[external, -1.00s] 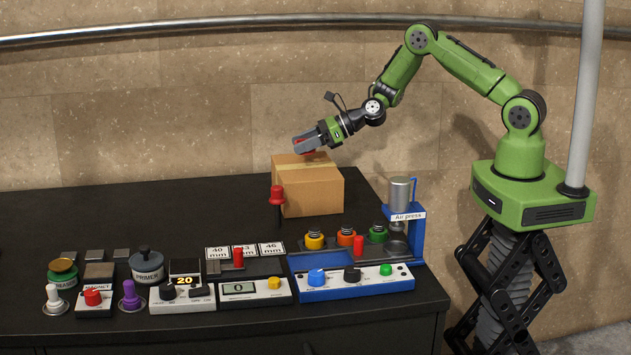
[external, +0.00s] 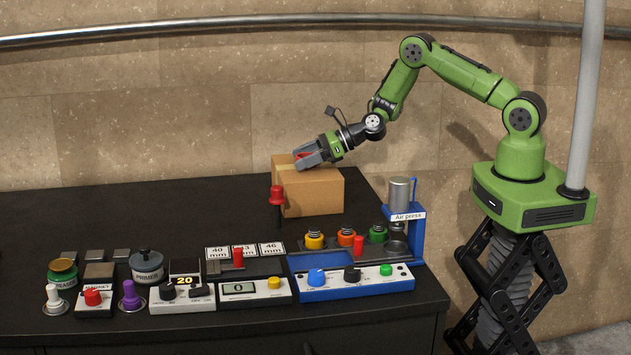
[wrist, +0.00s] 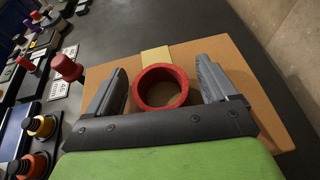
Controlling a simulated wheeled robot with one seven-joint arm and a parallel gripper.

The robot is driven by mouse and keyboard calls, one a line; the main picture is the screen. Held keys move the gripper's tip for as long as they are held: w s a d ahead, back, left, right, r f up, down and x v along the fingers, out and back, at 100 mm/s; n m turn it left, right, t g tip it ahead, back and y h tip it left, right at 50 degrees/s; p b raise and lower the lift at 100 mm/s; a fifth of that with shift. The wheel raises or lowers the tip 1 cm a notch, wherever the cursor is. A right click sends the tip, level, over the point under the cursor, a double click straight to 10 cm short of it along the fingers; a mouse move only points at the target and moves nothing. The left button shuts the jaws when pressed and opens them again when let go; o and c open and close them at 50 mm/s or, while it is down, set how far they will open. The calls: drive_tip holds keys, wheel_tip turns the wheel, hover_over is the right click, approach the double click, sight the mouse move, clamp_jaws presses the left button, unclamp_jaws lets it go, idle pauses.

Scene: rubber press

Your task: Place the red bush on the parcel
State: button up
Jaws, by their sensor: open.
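The red bush (wrist: 161,87) is a thick red ring. My gripper (wrist: 163,88) is open, with one finger on each side of the bush and a visible gap on both sides. In the external view my gripper (external: 305,157) is low over the top of the parcel (external: 313,195), and the bush (external: 303,159) shows only in part between the fingers.
A red knob on a post (external: 277,194) stands just left of the parcel. The blue air press (external: 404,222) stands to its right front. The table's back left (external: 120,210) is clear.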

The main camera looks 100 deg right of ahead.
drive_tip(key=shift+r, duration=0.3)
drive_tip(key=d+b+v, duration=0.1)
drive_tip(key=b+v, duration=0.1)
drive_tip(key=v, duration=1)
drive_tip(key=s+a+r+n+g+y, duration=0.15)
drive_tip(key=a+r+n, duration=0.35)
drive_tip(key=a+n, duration=0.5)
drive_tip(key=s+a+r+n+g+y, duration=0.1)
drive_tip(key=a+r+n+g+y, duration=0.3)
drive_tip(key=a+n, duration=0.6)
drive_tip(key=s+a+r+n+g+h, duration=0.1)
drive_tip(key=s+a+r+n+h, duration=0.1)
drive_tip(key=s+n, duration=0.6)
drive_tip(key=s+a+r+n+g+h, duration=0.1)
drive_tip(key=s+r+n, duration=0.4)
drive_tip(key=s, duration=0.9)
drive_tip(key=a+n+h, duration=0.1)
drive_tip(key=a+n, duration=0.1)
drive_tip(key=n, duration=0.1)
drive_tip(key=shift+r+n, duration=0.2)
drive_tip(key=shift+n, duration=0.2)
